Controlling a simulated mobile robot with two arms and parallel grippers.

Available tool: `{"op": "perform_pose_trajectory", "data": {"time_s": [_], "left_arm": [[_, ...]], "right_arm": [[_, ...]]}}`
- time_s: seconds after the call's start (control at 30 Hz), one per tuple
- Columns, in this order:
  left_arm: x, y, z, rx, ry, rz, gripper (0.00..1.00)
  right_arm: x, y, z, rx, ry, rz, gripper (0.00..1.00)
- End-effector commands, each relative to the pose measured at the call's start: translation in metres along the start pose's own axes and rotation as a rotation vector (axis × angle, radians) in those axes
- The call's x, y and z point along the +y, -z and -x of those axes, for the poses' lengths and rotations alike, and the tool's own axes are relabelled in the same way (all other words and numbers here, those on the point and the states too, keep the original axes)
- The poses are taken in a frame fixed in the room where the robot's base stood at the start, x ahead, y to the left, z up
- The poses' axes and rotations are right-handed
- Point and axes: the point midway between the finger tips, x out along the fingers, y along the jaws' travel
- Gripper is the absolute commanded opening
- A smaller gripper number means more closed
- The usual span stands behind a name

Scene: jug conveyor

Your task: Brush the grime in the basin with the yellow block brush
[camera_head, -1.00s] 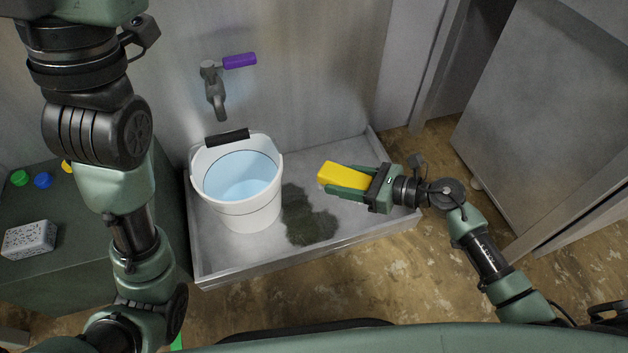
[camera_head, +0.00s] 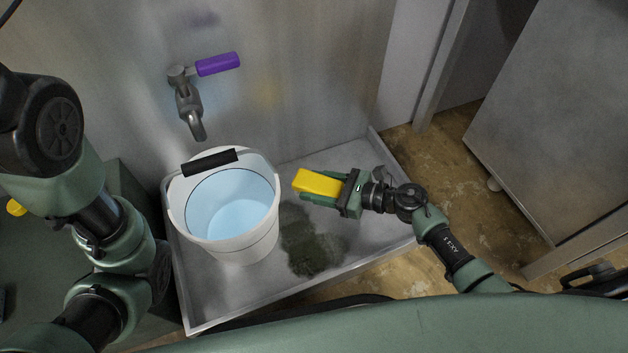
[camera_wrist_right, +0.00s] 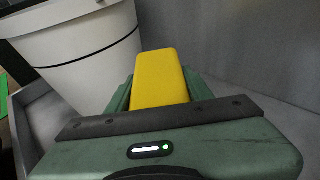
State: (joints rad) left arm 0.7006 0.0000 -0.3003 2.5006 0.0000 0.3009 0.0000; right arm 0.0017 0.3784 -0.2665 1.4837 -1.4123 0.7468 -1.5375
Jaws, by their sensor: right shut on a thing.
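The yellow block brush (camera_head: 317,182) is held in my right gripper (camera_head: 325,189), which is shut on it. In the right wrist view the brush (camera_wrist_right: 160,78) sits between the two green fingers. The grime (camera_head: 311,243) is a dark patch on the floor of the grey basin (camera_head: 377,238), right of the bucket. The brush is above the basin, behind the grime in the picture; its bristles are hidden. My left gripper is out of view; only links of the left arm show.
A white bucket (camera_head: 238,245) of water with a black handle grip stands in the basin's left part, close to the brush. A tap (camera_head: 188,100) with a purple lever (camera_head: 218,64) is on the back wall. A grey cabinet (camera_head: 556,120) stands at right.

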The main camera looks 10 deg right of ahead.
Motion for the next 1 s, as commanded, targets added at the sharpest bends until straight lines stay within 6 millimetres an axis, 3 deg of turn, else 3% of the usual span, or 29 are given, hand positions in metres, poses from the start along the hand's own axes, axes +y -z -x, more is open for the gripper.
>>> {"op": "perform_pose_trajectory", "data": {"time_s": [0.53, 1.0], "left_arm": [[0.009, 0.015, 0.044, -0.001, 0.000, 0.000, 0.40], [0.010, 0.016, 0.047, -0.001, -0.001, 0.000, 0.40]], "right_arm": [[0.000, 0.054, -0.015, -0.001, 0.001, -0.003, 0.00], [0.000, 0.058, -0.016, 0.000, -0.001, -0.001, 0.00]]}}
